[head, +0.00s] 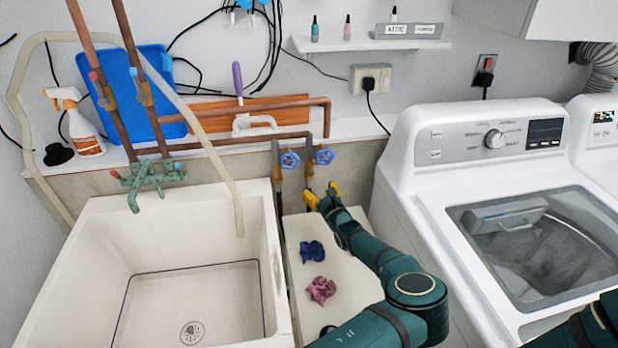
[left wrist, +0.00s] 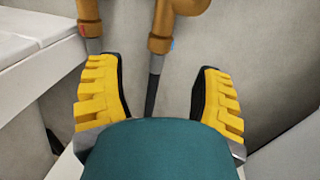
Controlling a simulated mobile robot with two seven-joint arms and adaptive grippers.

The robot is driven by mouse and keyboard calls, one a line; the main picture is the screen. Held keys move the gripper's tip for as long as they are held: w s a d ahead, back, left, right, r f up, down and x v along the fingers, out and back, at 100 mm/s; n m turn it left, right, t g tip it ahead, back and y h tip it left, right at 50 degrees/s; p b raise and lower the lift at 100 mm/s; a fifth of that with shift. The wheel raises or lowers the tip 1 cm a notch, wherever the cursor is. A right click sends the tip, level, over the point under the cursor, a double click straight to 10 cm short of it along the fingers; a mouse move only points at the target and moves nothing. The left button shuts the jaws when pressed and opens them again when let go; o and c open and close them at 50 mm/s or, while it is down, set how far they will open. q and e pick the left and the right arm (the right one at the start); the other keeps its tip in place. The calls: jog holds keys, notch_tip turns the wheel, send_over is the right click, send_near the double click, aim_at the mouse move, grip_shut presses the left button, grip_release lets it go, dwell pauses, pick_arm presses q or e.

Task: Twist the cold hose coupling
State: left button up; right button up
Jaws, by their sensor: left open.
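Two brass valves with blue wheel handles (head: 290,160) (head: 325,156) are on the wall between the sink and the washer. In the left wrist view, the brass fitting with a blue mark (left wrist: 173,43) has a grey cold hose coupling (left wrist: 157,63) below it, with a dark hose hanging down. The left fitting has a red mark (left wrist: 83,30) and its own grey coupling (left wrist: 93,46). My left gripper (head: 322,196), with yellow fingers, is open below the valves. In the left wrist view its fingers (left wrist: 155,78) appear on either side of the cold hose; contact is not visible. My right gripper is not in view.
A white sink (head: 190,260) is at the left and a white washing machine (head: 410,180) at the right. Between them, a narrow pale surface (head: 345,285) holds a blue cloth (head: 312,250) and a pink cloth (head: 321,290). Copper pipes (head: 265,104) run above the valves.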

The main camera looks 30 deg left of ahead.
aim_at(311, 178)
pick_arm(q)
jog(key=b+x, duration=0.1)
jog(key=x, duration=0.7)
jog(key=shift+w+a, duration=0.2)
jog(key=shift+a, duration=0.05)
grip_shut()
